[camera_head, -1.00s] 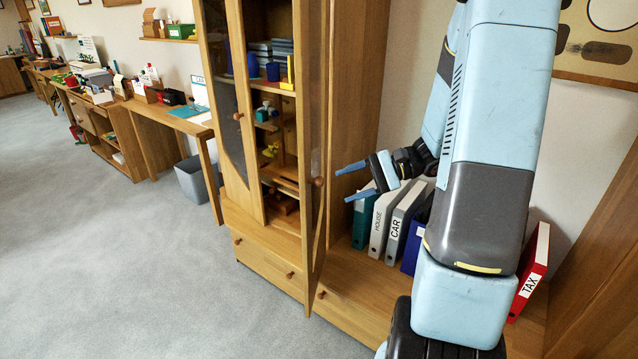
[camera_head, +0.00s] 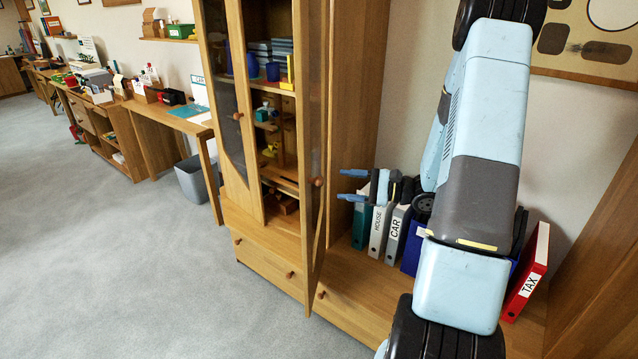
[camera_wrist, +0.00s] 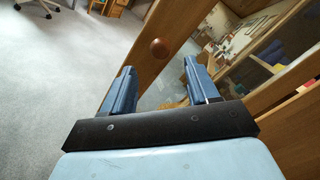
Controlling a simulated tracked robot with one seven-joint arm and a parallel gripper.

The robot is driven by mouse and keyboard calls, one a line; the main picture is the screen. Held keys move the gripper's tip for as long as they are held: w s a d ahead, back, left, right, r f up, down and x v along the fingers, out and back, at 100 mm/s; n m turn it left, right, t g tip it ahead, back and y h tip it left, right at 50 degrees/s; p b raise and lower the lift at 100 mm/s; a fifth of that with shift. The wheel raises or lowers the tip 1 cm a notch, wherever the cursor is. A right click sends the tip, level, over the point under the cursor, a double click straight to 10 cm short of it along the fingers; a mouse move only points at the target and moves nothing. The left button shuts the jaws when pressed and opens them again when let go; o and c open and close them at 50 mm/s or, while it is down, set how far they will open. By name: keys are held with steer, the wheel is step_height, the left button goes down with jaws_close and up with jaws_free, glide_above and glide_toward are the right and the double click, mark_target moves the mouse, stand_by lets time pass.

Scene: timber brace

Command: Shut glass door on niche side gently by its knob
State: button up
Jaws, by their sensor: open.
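The glass door (camera_head: 313,150) on the niche side of the cabinet stands open, swung out toward the front. Its round wooden knob (camera_head: 319,182) sits on the door frame. In the wrist view the knob (camera_wrist: 159,47) shows ahead, beyond and between the fingertips. My gripper (camera_head: 352,185) is open and empty, to the right of the knob and apart from it. In the wrist view my gripper (camera_wrist: 158,78) shows both blue fingers spread, with the door frame (camera_wrist: 165,30) beyond them.
The cabinet's other glass door (camera_head: 228,100) is at the left. The niche holds several binders, among them CAR (camera_head: 396,234), close below my gripper, and a red TAX binder (camera_head: 526,280). Drawers (camera_head: 268,262) lie below the doors. The grey floor at the left is clear.

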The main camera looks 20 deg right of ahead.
mark_target(319, 183)
steer(key=x, duration=0.8)
jaws_close()
stand_by(0.5)
steer(key=shift+a, duration=0.2)
